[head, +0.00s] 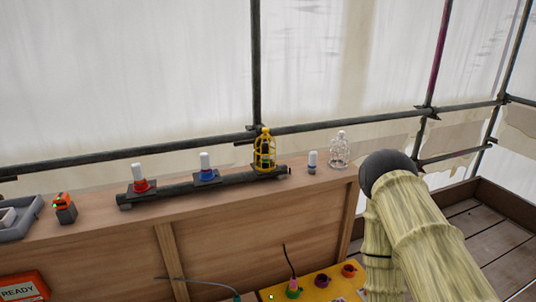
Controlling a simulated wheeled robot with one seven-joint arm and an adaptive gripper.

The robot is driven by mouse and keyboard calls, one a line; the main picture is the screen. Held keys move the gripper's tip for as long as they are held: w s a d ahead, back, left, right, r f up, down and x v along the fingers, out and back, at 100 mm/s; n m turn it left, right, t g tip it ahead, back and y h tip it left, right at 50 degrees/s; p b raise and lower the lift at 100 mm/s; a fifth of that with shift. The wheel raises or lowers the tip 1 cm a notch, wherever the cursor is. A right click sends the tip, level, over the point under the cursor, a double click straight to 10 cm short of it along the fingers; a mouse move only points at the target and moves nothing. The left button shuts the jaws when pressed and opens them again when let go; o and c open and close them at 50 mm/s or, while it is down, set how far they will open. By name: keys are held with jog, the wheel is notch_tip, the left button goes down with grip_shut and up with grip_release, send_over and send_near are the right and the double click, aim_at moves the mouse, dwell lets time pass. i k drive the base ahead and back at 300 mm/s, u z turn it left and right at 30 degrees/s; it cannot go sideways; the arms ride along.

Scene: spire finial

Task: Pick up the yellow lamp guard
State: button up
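The yellow lamp guard (265,149) is a small domed cage. It stands upright at the right end of a dark rail (225,186) on the wooden ledge. Something dark shows through its bars, but I cannot tell what it is. My arm's pale, bamboo-like links rise at the right of the head view, well to the right of the guard. My gripper is not in view, so nothing shows at the guard.
A red-based lamp (140,180) and a blue-based lamp (207,170) stand on the rail. A small white-topped lamp (312,163) and a clear cage (339,151) stand right of the guard. A dark scaffold pole (256,65) rises close behind it.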

aim_at(266, 130)
jog(key=z, duration=0.9)
jog(key=i, duration=0.8)
jog(key=u, duration=1.95)
